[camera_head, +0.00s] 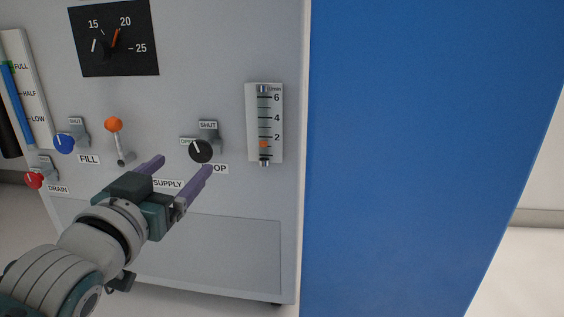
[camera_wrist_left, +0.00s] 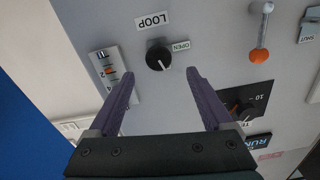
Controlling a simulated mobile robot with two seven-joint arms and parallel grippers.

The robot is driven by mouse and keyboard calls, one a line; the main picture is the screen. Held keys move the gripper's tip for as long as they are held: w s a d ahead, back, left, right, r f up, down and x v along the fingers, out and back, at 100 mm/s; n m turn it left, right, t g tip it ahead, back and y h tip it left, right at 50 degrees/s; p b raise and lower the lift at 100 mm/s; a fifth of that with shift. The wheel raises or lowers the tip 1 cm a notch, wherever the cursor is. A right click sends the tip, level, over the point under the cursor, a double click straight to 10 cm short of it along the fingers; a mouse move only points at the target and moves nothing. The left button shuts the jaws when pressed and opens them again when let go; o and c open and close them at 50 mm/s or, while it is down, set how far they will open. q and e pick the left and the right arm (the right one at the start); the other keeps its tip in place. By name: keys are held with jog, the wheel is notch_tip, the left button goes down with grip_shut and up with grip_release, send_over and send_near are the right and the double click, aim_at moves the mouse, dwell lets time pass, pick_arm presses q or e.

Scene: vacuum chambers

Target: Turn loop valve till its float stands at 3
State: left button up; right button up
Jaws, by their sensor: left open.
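The loop valve is a black round knob (camera_head: 200,151) with a white pointer line, on the grey panel, between SHUT and OPEN tags. It also shows in the left wrist view (camera_wrist_left: 158,57), below an upside-down LOOP label. The flow gauge (camera_head: 278,120) stands to its right. Its orange float (camera_head: 263,144) sits a little below the 2 mark; it shows in the wrist view too (camera_wrist_left: 108,71). My left gripper (camera_head: 183,165) is open and empty, its purple fingers pointing at the panel near the knob. A finger covers part of the LOOP label. My right gripper is out of view.
An orange-tipped lever (camera_head: 114,125), a blue FILL knob (camera_head: 64,144) and a red DRAIN knob (camera_head: 33,180) are left of the loop valve. A dark dial (camera_head: 118,60) is above. A large blue surface (camera_head: 420,150) fills the right side.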

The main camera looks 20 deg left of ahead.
aim_at(199, 152)
pick_arm(q)
jog(key=b+x, duration=0.2)
jog(key=x, duration=0.4)
jog(key=shift+d+f+b, duration=0.1)
jog(key=shift+b, duration=0.25)
jog(key=shift+w, duration=0.25)
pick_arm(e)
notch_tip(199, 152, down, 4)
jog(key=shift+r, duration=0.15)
pick_arm(q)
jog(key=shift+c, duration=0.4)
grip_shut()
jog(key=n+p, duration=0.2)
jog(key=shift+r+n+p, duration=0.3)
jog(key=shift+p, duration=0.1)
jog(key=shift+f+n, duration=0.2)
jog(key=shift+n, duration=0.3)
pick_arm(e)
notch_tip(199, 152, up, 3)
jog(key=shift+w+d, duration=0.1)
pick_arm(q)
jog(key=shift+o, duration=0.4)
grip_release()
